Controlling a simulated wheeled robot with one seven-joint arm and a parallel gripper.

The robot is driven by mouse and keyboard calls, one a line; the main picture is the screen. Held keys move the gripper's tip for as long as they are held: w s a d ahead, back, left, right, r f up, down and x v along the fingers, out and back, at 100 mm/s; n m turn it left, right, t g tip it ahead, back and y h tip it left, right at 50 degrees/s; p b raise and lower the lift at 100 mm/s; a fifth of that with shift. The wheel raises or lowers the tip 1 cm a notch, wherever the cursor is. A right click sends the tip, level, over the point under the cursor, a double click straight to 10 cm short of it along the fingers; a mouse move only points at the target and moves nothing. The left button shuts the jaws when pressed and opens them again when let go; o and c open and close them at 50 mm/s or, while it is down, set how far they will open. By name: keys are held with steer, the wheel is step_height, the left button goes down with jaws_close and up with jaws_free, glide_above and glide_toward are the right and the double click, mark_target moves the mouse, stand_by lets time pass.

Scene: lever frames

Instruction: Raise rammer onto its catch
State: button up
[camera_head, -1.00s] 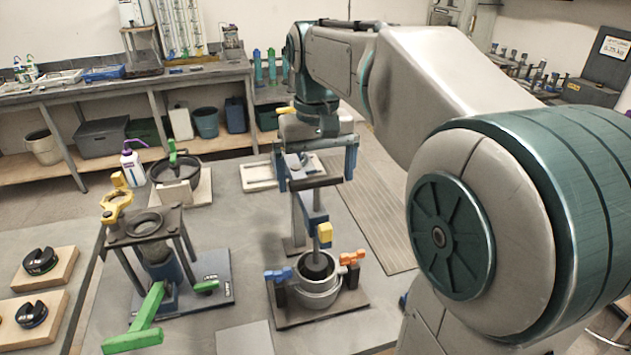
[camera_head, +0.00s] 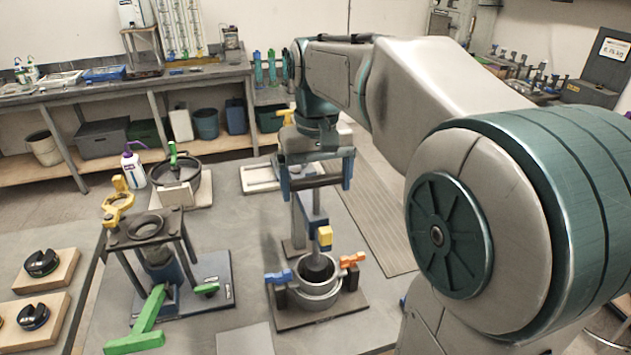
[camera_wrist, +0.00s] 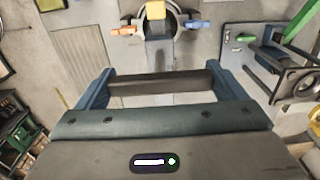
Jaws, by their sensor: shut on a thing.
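The rammer is an upright grey rod (camera_head: 316,203) with a dark crossbar handle (camera_wrist: 160,84) at its top. Its dark foot (camera_head: 316,264) sits inside a round metal mould (camera_head: 318,291) on a dark base plate. My gripper (camera_head: 316,185) is over the handle from above, its blue fingers shut on the handle's two ends; this also shows in the wrist view. A yellow block (camera_head: 325,236), possibly the catch, is beside the rod on a blue bracket. Whether it engages the rod is not clear.
A blue clamp lever (camera_head: 279,276) and an orange one (camera_head: 352,260) flank the mould. A grey stand (camera_head: 146,228) with a green lever (camera_head: 150,312) is to the left. A dark pan (camera_head: 192,181) and a white bottle (camera_head: 134,168) are behind it.

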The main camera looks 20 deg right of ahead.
step_height(320, 180, up, 8)
steer(key=p, duration=0.5)
steer(key=shift+w+r, duration=0.1)
steer(key=shift+r, duration=0.15)
steer(key=o, duration=1.1)
step_height(320, 180, up, 14)
steer(key=shift+p, duration=0.3)
steer(key=shift+f, duration=0.15)
steer(key=s+f+t, duration=0.1)
steer(key=s+f, duration=0.3)
steer(key=f, duration=0.5)
steer(key=s+f+t+b, duration=0.1)
steer(key=s+f, duration=0.4)
steer(key=f, duration=0.4)
steer(key=s+f+t, duration=0.1)
steer(key=s+f, duration=0.4)
steer(key=f, duration=0.4)
steer(key=shift+s+a+t+b, duration=0.15)
steer(key=shift+s+t+b, duration=0.1)
steer(key=shift+t+b, duration=0.15)
